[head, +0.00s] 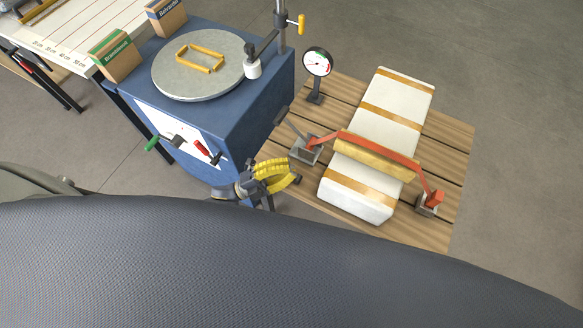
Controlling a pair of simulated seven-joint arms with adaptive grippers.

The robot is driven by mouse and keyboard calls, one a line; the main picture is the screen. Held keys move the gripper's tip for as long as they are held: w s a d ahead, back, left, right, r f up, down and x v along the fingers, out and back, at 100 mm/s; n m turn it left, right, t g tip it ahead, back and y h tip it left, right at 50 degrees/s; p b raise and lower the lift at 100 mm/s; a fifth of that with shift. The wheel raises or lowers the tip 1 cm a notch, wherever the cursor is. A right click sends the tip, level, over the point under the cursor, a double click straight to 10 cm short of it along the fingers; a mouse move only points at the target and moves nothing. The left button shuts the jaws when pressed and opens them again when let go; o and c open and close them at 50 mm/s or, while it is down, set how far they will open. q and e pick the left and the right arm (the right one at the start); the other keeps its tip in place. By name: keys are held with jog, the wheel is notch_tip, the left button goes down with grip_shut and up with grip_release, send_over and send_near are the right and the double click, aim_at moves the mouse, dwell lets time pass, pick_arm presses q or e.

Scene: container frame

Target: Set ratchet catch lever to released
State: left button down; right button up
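A red-orange strap or bar (375,148) crosses the white package (378,108) over a tan pad (372,162). At its left end is a small grey metal bracket (306,153). A thin dark grey bar (294,128) slants up and left from it and looks like the catch lever; its exact setting is too small to tell. My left gripper (290,175) has yellow ribbed fingers and is just below and left of the bracket, apart from it in the picture. Whether its fingers are open is unclear. My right gripper is out of view.
A slatted wooden pallet (455,160) carries the package and a dial gauge (316,64). Open floor lies to the right.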

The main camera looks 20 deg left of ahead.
pick_arm(q)
jog(key=shift+a, duration=0.15)
jog(key=v, duration=0.9)
jog(key=shift+s+f, duration=0.3)
jog(key=shift+f, duration=0.15)
jog(key=shift+a, duration=0.1)
